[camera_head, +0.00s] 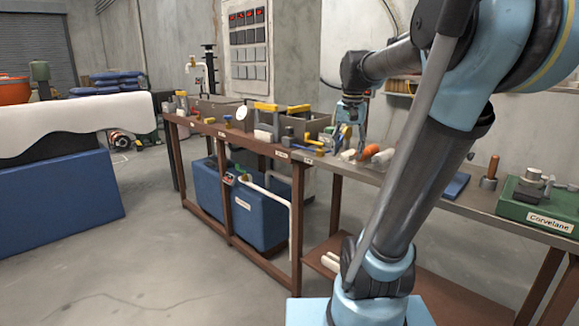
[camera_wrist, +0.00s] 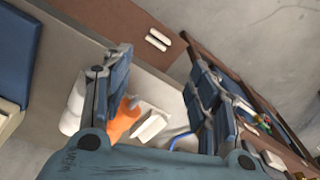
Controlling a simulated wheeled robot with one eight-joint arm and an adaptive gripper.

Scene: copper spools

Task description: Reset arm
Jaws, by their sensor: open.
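My gripper (camera_head: 350,112) is at the end of my arm, above the workbench (camera_head: 487,203) in the head view. In the wrist view my gripper (camera_wrist: 160,95) has its two blue fingers spread wide apart, with nothing held between them. Below and beyond the fingers lie an orange object (camera_wrist: 124,120) and a white block (camera_wrist: 150,127) on the bench. No copper spool can be made out for certain in either view.
The bench carries several small tools and boxes. A green box labelled Corvelane (camera_head: 540,206) stands at its right end. Blue bins (camera_head: 255,215) sit under the bench. A blue block with a white cover (camera_head: 60,195) stands at left. The floor between is clear.

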